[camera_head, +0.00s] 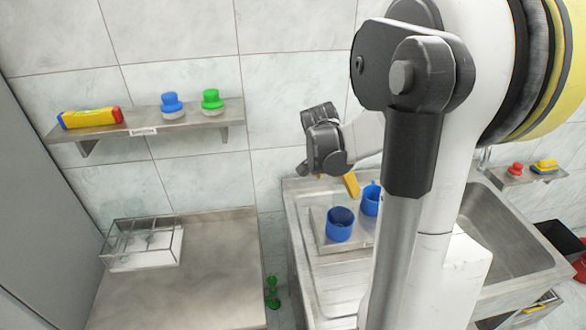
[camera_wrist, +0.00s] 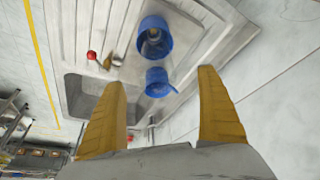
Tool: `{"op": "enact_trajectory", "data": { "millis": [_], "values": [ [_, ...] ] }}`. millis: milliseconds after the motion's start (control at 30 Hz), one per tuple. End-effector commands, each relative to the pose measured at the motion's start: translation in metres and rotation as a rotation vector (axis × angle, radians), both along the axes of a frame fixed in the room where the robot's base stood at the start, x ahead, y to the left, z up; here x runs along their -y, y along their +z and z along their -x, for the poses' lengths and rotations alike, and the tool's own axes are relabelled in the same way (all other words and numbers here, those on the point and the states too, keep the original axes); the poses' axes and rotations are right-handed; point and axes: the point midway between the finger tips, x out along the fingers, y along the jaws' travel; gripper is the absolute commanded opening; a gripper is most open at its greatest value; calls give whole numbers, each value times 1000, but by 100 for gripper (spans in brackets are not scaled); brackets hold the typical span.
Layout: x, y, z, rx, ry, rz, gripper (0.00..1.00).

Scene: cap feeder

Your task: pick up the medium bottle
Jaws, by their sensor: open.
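No thing is plainly a medium bottle. Two blue open-topped containers stand on the metal drainboard: the larger (camera_head: 340,224) is also in the wrist view (camera_wrist: 154,38), and the smaller (camera_head: 371,199) also shows there (camera_wrist: 158,82). The smaller is partly hidden by my arm in the head view. My gripper (camera_wrist: 162,77) is open, with its yellow fingers apart and nothing held. In the wrist view the smaller container appears between the fingertips, with the gripper apart from it.
A sink (camera_head: 508,235) adjoins the drainboard. A wall shelf (camera_head: 145,130) holds a yellow-and-red item (camera_head: 90,118), a blue-topped item (camera_head: 172,104) and a green-topped one (camera_head: 212,101). A clear divided box (camera_head: 145,245) stands on the left counter (camera_head: 200,280), otherwise mostly bare.

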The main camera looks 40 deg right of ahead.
Motion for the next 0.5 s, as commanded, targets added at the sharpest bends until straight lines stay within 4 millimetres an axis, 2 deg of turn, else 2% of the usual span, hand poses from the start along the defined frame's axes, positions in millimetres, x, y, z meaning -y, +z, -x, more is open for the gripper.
{"op": "enact_trajectory", "data": {
  "millis": [67,300,500],
  "values": [
    [9,-5,2,-2,-32,0,86],
    [24,-43,0,-3,-38,0,86],
    [30,-58,0,-1,-36,0,86]
  ]
}}
